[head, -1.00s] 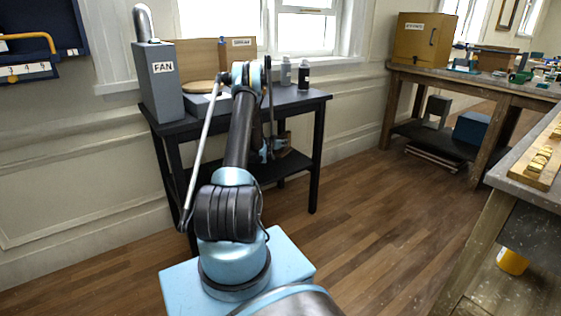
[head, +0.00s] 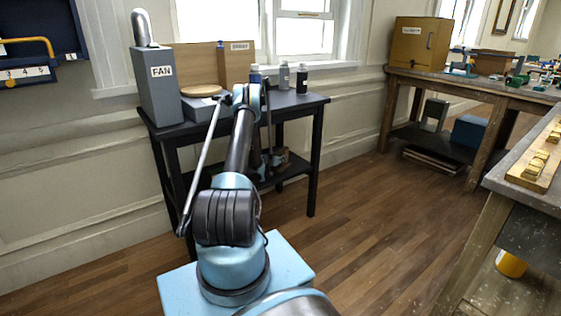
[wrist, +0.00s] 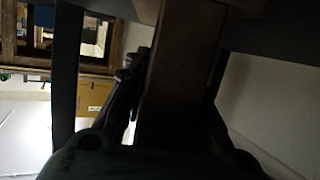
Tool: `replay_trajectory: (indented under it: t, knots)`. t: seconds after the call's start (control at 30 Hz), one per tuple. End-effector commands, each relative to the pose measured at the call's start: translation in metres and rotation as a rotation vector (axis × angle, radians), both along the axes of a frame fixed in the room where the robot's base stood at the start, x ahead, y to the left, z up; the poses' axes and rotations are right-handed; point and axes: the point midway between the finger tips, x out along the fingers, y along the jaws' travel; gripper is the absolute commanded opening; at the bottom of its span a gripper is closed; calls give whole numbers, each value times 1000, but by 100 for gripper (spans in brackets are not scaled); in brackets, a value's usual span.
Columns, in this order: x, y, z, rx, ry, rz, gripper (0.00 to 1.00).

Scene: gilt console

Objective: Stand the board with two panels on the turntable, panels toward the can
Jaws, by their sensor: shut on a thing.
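A round tan wooden disc (head: 201,91), which looks like the turntable, lies on a low grey block on the dark table. My gripper (wrist: 172,105) is shut on a dark brown board (wrist: 178,75), which runs between its fingers in the wrist view. The panels cannot be made out in this dark view. In the head view my arm reaches to the dark table and partly hides the gripper, which seems to be below tabletop height. Small bottles or cans stand on the tabletop: a grey one (head: 284,75) and a black one (head: 302,79). I cannot tell which is the can.
A grey box marked FAN (head: 160,86) with a bent silver pipe stands left of the disc. A brown labelled panel (head: 237,62) stands behind it. The dark table (head: 318,98) has a lower shelf. A workbench (head: 455,84) stands at right; wooden floor between is clear.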

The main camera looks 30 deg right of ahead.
Motion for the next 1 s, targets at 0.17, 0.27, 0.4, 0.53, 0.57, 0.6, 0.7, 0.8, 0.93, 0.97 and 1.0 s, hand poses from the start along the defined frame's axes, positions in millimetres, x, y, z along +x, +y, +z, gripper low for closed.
replay_trajectory:
  t: [0.17,0.27,0.4,0.53,0.57,0.6,0.7,0.8,0.93,0.97,1.0]
  knots:
    - [0,0,-2,0,0,0,29]
    - [0,0,-2,0,0,0,45]
    - [0,0,-1,0,0,0,45]
    - [0,0,-1,0,0,0,45]
    - [0,0,-1,0,0,0,45]
    - [0,0,0,0,0,0,45]
    - [-3,6,2,0,0,0,45]
    - [-8,17,6,0,0,1,45]
    - [-19,38,14,0,0,1,45]
    - [-22,43,16,0,0,1,45]
    - [-26,50,18,0,1,1,45]
